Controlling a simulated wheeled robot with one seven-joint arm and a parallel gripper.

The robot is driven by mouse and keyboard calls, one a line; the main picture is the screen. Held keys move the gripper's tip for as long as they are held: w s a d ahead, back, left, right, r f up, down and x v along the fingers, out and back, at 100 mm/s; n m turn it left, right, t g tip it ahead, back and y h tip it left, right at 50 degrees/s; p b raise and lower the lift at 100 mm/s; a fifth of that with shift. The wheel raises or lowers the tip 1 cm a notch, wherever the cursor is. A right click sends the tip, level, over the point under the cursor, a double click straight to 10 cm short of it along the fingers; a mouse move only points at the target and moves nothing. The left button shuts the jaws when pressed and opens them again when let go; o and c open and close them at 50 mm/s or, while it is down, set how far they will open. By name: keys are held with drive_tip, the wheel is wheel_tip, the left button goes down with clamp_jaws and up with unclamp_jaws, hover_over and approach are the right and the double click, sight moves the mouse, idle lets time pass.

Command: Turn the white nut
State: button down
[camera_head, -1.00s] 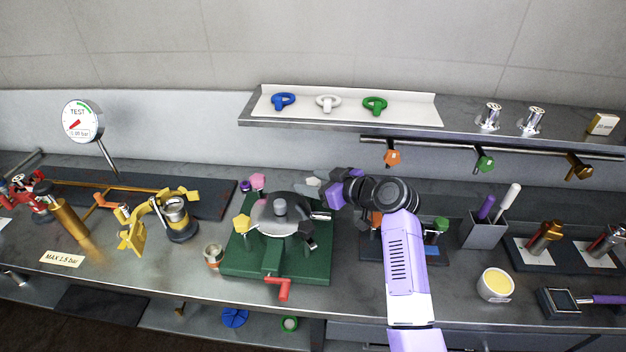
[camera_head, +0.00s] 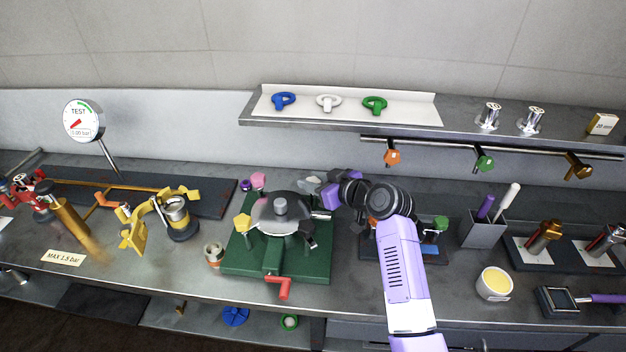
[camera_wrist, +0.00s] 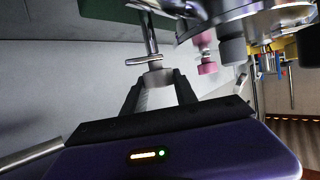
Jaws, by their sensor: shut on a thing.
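The white nut (camera_head: 311,181) is at the back right of the round metal lid (camera_head: 265,212) on the green base (camera_head: 250,262). My gripper (camera_head: 322,190) reaches it from the right, and the arm partly covers that side. In the wrist view, my gripper (camera_wrist: 159,82) is shut on the pale nut (camera_wrist: 157,79), with one dark finger on each side. A metal bolt (camera_wrist: 148,35) with a crossbar stands just beyond the nut. The nut's far side is hidden.
Pink (camera_head: 257,181), yellow (camera_head: 242,223) and black (camera_head: 309,228) nuts sit around the lid. A red crank (camera_head: 283,286) sticks out in front. A gauge (camera_head: 82,120) stands at left. A shelf (camera_head: 350,107) with coloured rings is above. The front bench strip is mostly clear.

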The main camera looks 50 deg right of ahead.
drive_tip(key=shift+a+r+m+g+h+p, duration=0.15)
drive_tip(key=shift+m+g+h+p, duration=0.15)
drive_tip(key=shift+m+h+p, duration=1.05)
drive_tip(key=shift+m+g+h, duration=0.3)
drive_tip(key=shift+m+h, duration=0.65)
drive_tip(key=shift+h, duration=0.3)
drive_tip(key=shift+m+h, duration=0.3)
drive_tip(key=c, duration=1)
unclamp_jaws()
drive_tip(key=shift+o, duration=0.2)
drive_tip(key=shift+g, duration=0.3)
drive_tip(key=b+v, duration=0.1)
drive_tip(key=v, duration=0.6)
drive_tip(key=shift+s, duration=0.3)
drive_tip(key=shift+c, duration=0.2)
